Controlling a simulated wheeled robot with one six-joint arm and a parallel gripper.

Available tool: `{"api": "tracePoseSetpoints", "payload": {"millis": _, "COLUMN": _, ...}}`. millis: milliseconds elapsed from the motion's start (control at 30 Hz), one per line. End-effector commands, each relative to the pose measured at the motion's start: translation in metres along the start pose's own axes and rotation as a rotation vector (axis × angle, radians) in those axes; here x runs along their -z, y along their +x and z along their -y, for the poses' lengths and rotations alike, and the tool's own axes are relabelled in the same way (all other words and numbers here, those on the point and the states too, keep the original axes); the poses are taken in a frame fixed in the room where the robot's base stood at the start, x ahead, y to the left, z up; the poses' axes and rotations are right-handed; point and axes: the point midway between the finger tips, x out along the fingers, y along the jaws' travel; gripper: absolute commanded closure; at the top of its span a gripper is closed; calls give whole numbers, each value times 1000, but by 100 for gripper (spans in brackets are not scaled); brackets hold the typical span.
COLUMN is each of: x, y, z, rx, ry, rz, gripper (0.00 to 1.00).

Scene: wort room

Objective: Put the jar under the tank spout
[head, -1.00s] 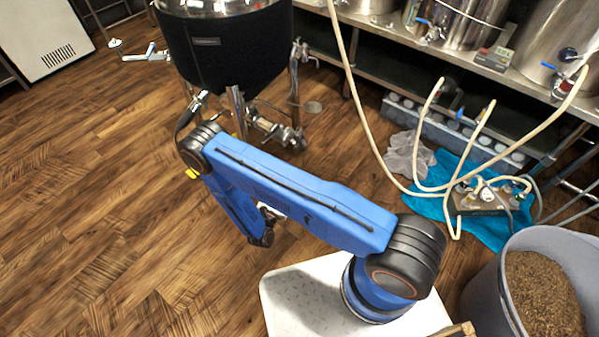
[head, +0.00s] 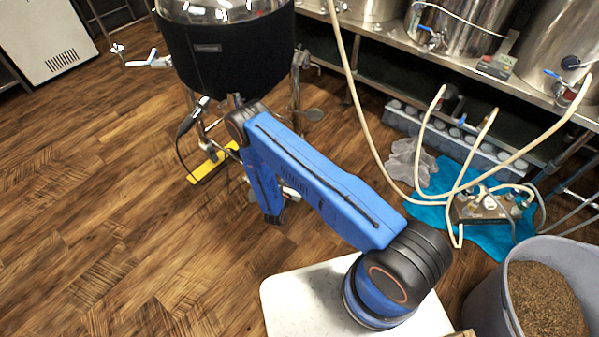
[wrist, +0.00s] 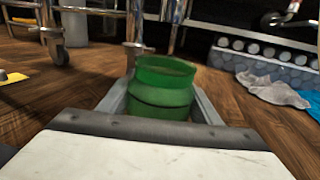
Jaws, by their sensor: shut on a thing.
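The green jar (wrist: 160,88) stands upright between the fingers of my gripper (wrist: 160,100), which is shut on it, in the wrist view. The jar's lower part is hidden behind the gripper body. The tank (head: 225,50), with a black jacket and steel legs, stands beyond my arm in the head view.
A yellow item (head: 210,166) lies on the floor by the tank's legs. A caster leg (wrist: 55,40) stands left in the wrist view. Hoses, a blue cloth (head: 460,190) and a grain bin (head: 485,290) are on the right. The wooden floor at left is clear.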

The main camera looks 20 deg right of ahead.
Motion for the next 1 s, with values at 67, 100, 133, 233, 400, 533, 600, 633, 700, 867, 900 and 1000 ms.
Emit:
{"api": "tracePoseSetpoints", "payload": {"millis": 67, "x": 0, "y": 13, "z": 1, "rx": 2, "ry": 0, "rz": 1, "gripper": 74}}
{"api": "tracePoseSetpoints", "payload": {"millis": 100, "x": 0, "y": 17, "z": 1, "rx": 2, "ry": 0, "rz": 1, "gripper": 74}}
{"api": "tracePoseSetpoints", "payload": {"millis": 133, "x": 0, "y": 19, "z": 0, "rx": 1, "ry": 0, "rz": 0, "gripper": 74}}
{"api": "tracePoseSetpoints", "payload": {"millis": 233, "x": 0, "y": 24, "z": 0, "rx": -1, "ry": 0, "rz": 0, "gripper": 74}}
{"api": "tracePoseSetpoints", "payload": {"millis": 400, "x": 2, "y": 34, "z": 0, "rx": 0, "ry": -1, "rz": 1, "gripper": 74}}
{"api": "tracePoseSetpoints", "payload": {"millis": 533, "x": 21, "y": 32, "z": 0, "rx": -1, "ry": -2, "rz": 0, "gripper": 74}}
{"api": "tracePoseSetpoints", "payload": {"millis": 600, "x": 30, "y": 32, "z": 0, "rx": -1, "ry": -2, "rz": 0, "gripper": 74}}
{"api": "tracePoseSetpoints", "payload": {"millis": 633, "x": 32, "y": 33, "z": 0, "rx": -1, "ry": -1, "rz": 1, "gripper": 74}}
{"api": "tracePoseSetpoints", "payload": {"millis": 700, "x": 35, "y": 33, "z": 0, "rx": -1, "ry": -1, "rz": 1, "gripper": 74}}
{"api": "tracePoseSetpoints", "payload": {"millis": 867, "x": 35, "y": 33, "z": -1, "rx": -1, "ry": 0, "rz": 1, "gripper": 74}}
{"api": "tracePoseSetpoints", "payload": {"millis": 900, "x": 35, "y": 32, "z": 0, "rx": -1, "ry": -1, "rz": 1, "gripper": 74}}
{"api": "tracePoseSetpoints", "payload": {"millis": 1000, "x": 36, "y": 32, "z": 0, "rx": -1, "ry": -1, "rz": 0, "gripper": 74}}
